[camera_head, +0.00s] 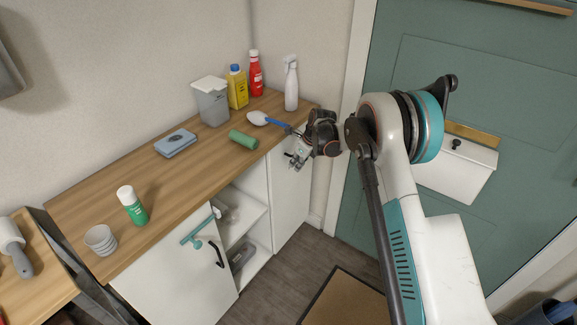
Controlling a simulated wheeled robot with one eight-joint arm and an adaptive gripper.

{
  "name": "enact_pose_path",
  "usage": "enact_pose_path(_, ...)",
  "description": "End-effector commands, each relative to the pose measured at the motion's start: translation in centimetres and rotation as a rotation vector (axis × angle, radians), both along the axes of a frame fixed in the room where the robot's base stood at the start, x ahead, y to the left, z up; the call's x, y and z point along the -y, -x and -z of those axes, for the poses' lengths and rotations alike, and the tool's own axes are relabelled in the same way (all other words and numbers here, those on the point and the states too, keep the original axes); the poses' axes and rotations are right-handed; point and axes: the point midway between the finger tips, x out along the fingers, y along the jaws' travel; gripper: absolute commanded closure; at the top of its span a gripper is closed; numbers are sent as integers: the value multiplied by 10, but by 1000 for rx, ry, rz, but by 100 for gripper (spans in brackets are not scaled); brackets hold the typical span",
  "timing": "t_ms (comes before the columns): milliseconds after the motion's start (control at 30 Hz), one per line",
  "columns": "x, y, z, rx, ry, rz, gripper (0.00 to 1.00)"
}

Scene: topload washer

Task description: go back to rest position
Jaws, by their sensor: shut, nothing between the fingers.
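My gripper (292,163) is shut and empty. It hangs near the right front edge of the wooden counter (185,190), in front of the white right cabinet door (291,200). My arm comes up from the bottom right, bends in front of the teal door and reaches left to the wrist. The wrist hides part of the counter's right end and the wall behind it. I cannot tell whether the fingers touch the cabinet.
A blue-handled brush (276,122), green cylinder (243,139), spray bottle (291,85) and grey bin (212,105) stand or lie near the gripper. Below are open shelves (240,215). A teal door (395,55) with a white box (457,170) is at right. Floor (275,283) shows between.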

Motion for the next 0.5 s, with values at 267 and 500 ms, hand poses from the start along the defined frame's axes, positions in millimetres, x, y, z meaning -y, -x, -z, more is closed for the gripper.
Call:
enact_pose_path(267, 18, 11, -51, -2, 1, 3, 100)
enact_pose_path(500, 23, 14, -64, -2, 1, 2, 100)
